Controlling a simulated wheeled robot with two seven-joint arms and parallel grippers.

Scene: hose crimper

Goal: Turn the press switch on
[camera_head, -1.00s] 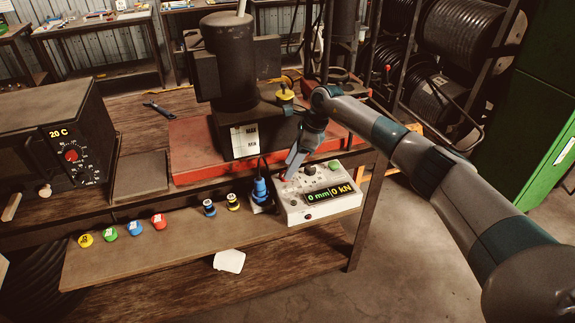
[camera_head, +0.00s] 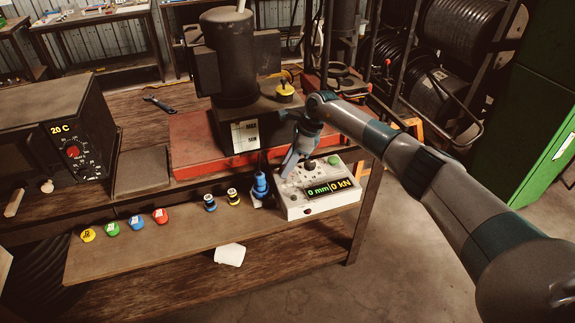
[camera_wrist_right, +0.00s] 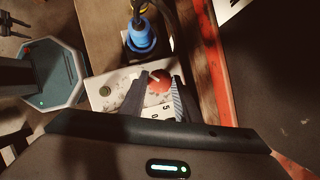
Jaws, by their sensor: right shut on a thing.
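The press's white control box (camera_head: 318,209) stands at the right end of the front shelf. Its display (camera_head: 327,188) is lit and reads 0 mm and 0 kN. A green button (camera_head: 334,160) sits at its back right corner. My right gripper (camera_head: 286,174) reaches down onto the left part of the box. In the right wrist view its fingers (camera_wrist_right: 153,92) are shut on a red knob (camera_wrist_right: 160,79) with a white mark, on the box's top. The fingers cover part of the knob. My left gripper is not in view.
A blue fitting (camera_head: 260,187) stands close to the box's left side. The black press (camera_head: 232,60) on its red base (camera_head: 190,130) rises behind. Small spools and coloured caps (camera_head: 136,222) line the shelf to the left.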

